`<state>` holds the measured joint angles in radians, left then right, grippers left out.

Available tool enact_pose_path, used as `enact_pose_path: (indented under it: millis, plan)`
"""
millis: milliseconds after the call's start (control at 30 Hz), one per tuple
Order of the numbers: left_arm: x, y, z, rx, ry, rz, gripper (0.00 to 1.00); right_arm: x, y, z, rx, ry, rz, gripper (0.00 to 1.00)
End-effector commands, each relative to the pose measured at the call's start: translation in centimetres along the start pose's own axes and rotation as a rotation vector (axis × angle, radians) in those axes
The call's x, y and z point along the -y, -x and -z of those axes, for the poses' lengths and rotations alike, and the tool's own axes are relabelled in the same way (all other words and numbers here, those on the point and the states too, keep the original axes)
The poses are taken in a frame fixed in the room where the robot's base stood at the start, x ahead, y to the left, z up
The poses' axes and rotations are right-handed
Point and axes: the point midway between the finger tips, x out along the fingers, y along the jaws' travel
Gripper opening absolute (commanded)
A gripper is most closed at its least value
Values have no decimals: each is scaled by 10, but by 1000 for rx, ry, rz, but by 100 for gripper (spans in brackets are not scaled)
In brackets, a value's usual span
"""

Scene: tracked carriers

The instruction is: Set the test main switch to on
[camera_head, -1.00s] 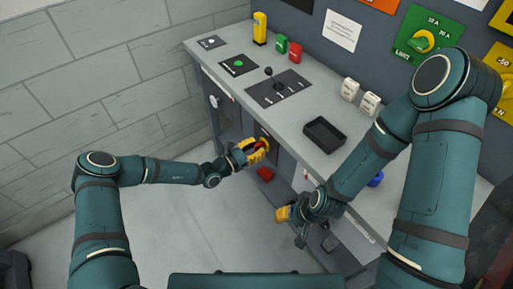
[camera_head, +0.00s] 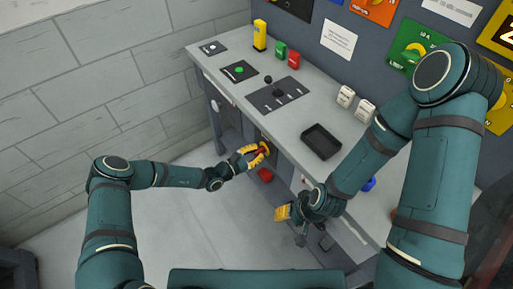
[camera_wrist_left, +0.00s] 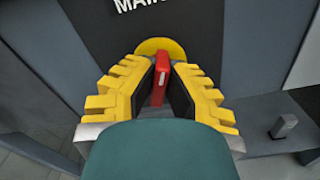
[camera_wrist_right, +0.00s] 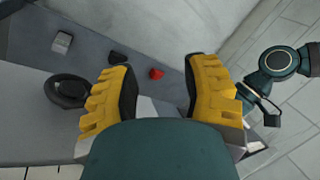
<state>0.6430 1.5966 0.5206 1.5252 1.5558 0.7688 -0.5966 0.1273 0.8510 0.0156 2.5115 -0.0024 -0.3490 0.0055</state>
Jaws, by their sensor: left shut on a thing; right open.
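The main switch is a red handle (camera_wrist_left: 162,72) on a yellow round plate (camera_wrist_left: 158,47), set on a dark front panel with partly cut-off "MAI" lettering above it. My left gripper (camera_wrist_left: 160,88) is shut on the handle, one finger on each side. The handle stands nearly upright in the left wrist view. In the head view, my left gripper (camera_head: 255,155) sits at the console front, largely covering the handle. My right gripper (camera_head: 284,213) is low in front of the console; the right wrist view shows it open and empty (camera_wrist_right: 163,82).
The grey console top (camera_head: 240,92) carries a lever panel (camera_head: 275,97), a green button panel (camera_head: 239,70) and a black tray (camera_head: 321,142). A red part (camera_head: 265,175) is below the switch. Free floor (camera_head: 180,230) lies left of the console.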

Motion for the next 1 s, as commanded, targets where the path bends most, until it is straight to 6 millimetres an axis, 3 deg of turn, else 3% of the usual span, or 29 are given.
enact_pose_path:
  millis: [300, 1000]
  plan:
    - [1, -1, -4, 1, -299, 0, 0, 12, 31, 9, -17, -7, -2, 47]
    - [3, -1, -1, 1, -934, -2, 0, 27, 74, 28, -61, -19, -6, 47]
